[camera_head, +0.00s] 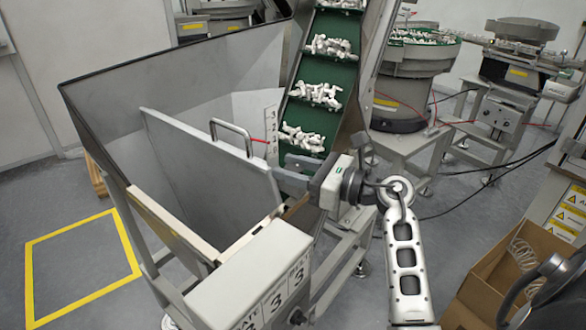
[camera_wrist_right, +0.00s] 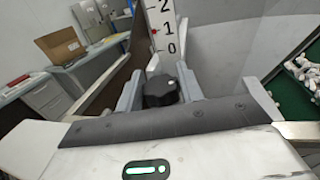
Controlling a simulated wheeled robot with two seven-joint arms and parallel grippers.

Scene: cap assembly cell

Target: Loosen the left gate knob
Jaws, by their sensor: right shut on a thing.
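A black faceted gate knob (camera_wrist_right: 160,92) sits between the two grey fingers of my right gripper (camera_wrist_right: 159,92) in the right wrist view. The fingers are shut on it from both sides. In the head view my right gripper (camera_head: 291,175) is at the right end of the grey gate plate (camera_head: 205,160), below the number scale, and hides the knob there. The gate plate stands upright in the hopper and has a bent metal handle (camera_head: 232,128) on top. My left gripper is not in view.
A white scale (camera_head: 271,132) with a red pointer stands just behind the right gripper. The green conveyor (camera_head: 322,75) carries white parts to the right of it. A box with number labels (camera_head: 262,285) is in front. A cardboard box (camera_head: 490,275) is at the lower right.

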